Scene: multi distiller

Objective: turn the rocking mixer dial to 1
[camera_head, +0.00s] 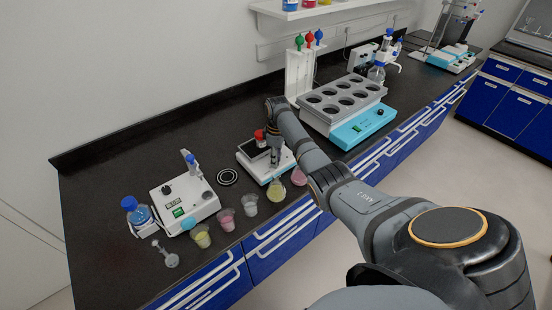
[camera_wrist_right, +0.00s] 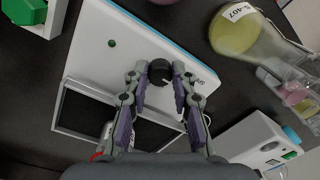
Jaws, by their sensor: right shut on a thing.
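The rocking mixer (camera_head: 250,167) is a low white device with a black platform and a blue edge, standing near the front of the bench. In the right wrist view its white top (camera_wrist_right: 112,62) fills the middle, beside the dark framed platform (camera_wrist_right: 85,122). Its round black dial (camera_wrist_right: 160,69) sits between the fingertips of my right gripper (camera_wrist_right: 161,78), which is shut on it. In the head view my right gripper (camera_head: 276,153) points down over the mixer and hides the dial. The dial's number marks are too small to read. My left gripper is not in view.
Beakers (camera_head: 226,220) and a flask of yellow liquid (camera_head: 276,190) stand close in front of the mixer. A white device (camera_head: 182,203) is to the left, and a grey block with round wells (camera_head: 345,100) is to the right. Bare bench (camera_head: 130,155) lies behind.

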